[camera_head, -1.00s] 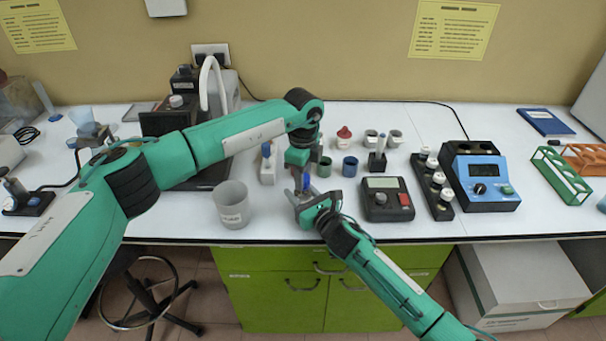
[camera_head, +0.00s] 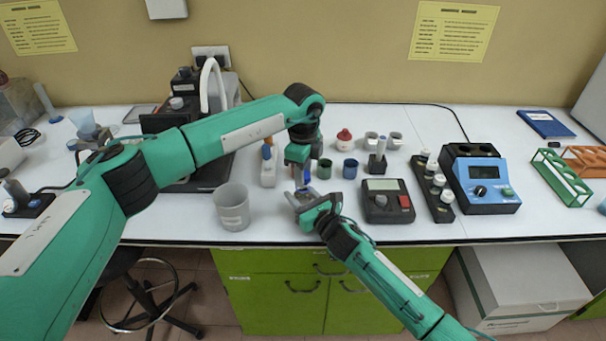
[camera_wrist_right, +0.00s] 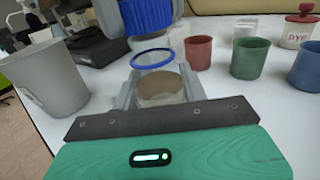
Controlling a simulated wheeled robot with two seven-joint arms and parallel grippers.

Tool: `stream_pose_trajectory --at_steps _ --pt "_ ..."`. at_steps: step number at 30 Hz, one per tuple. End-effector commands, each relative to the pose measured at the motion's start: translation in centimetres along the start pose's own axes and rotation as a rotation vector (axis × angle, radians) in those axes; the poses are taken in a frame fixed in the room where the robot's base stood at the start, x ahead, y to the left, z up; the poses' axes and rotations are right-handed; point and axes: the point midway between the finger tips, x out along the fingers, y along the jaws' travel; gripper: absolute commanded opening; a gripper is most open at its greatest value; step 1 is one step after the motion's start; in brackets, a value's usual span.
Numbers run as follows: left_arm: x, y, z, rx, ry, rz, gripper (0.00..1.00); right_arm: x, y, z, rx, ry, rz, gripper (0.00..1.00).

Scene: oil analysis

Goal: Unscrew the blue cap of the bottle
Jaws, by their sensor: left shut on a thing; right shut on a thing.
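The bottle (camera_wrist_right: 160,90) is clear, with a blue ring round its neck and brownish contents. It stands upright between the fingers of my right gripper (camera_wrist_right: 158,92), which is shut on it. The ribbed blue cap (camera_wrist_right: 147,16) is directly above the bottle at the top of the right wrist view, with a clear band between cap and ring. I cannot tell whether the threads still touch. My left gripper (camera_head: 302,167) comes from above and is shut on the cap. In the head view my right gripper (camera_head: 300,194) is just below it, and the grippers largely hide the bottle.
A grey beaker (camera_head: 232,206) stands left of the grippers. Green (camera_head: 324,168) and blue (camera_head: 350,168) cups stand close behind, to the right. A dark meter (camera_head: 387,200) lies to the right. The bench's front edge is just below the right gripper.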

Motion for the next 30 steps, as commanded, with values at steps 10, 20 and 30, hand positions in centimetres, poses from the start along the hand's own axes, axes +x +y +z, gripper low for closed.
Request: stream_pose_trajectory --at_steps 10,20,30 --pt "-0.6 0.0 0.0 0.0 0.0 0.001 0.06 0.0 0.0 0.0 0.0 0.0 0.0 0.0" --pt "-1.8 0.0 0.0 0.0 0.0 0.001 0.06 0.0 0.0 0.0 0.0 0.0 0.0 0.0" --pt "-4.6 0.0 0.0 0.0 0.0 0.002 0.06 0.0 0.0 0.0 0.0 0.0 0.0 0.0"
